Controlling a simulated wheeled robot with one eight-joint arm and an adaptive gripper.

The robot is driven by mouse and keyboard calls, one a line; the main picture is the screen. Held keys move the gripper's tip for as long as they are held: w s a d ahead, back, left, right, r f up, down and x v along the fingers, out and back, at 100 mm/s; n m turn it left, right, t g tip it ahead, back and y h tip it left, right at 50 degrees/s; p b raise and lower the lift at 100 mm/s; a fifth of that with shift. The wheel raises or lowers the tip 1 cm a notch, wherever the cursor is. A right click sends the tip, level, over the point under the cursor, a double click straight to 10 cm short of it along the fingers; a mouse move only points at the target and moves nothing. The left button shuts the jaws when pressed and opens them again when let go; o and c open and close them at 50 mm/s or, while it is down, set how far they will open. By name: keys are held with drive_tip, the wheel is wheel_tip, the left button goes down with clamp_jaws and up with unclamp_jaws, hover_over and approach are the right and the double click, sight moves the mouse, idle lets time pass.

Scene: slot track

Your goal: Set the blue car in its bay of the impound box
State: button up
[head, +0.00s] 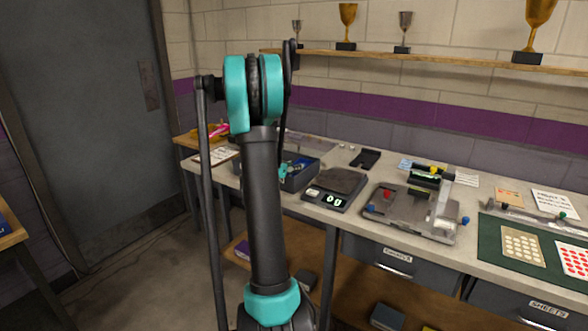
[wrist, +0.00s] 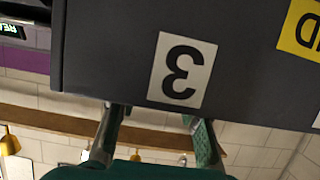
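I cannot make out the blue car in either view. In the wrist view, which is upside down, a dark grey box face (wrist: 110,50) fills the top; it has a white label with a 3 (wrist: 182,70) and part of a yellow label (wrist: 300,28). I cannot tell for sure that it is the impound box.
Right of the box are a flat scale with a display (head: 335,188) and a grey fixture with red and blue knobs (head: 412,210). A green mat (head: 500,228) with sheets lies farther right. A trophy shelf (head: 440,60) runs above the bench. Floor at left is clear.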

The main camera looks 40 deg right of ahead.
drive_tip(key=v, duration=1.1)
drive_tip(key=s+a+f+n+y, duration=0.4)
drive_tip(key=s+a, duration=0.4)
drive_tip(key=a, duration=0.2)
drive_tip(key=s+a+f+n+g+y, duration=0.1)
drive_tip(key=s+a+f+n+y, duration=0.4)
drive_tip(key=a, duration=0.6)
drive_tip(key=s+a+f+n+y, duration=0.4)
drive_tip(key=s+a+f, duration=0.1)
drive_tip(key=s+a, duration=0.5)
drive_tip(key=shift+s+a+g, duration=0.3)
drive_tip(key=shift+s+a, duration=0.05)
drive_tip(key=shift+a, duration=0.4)
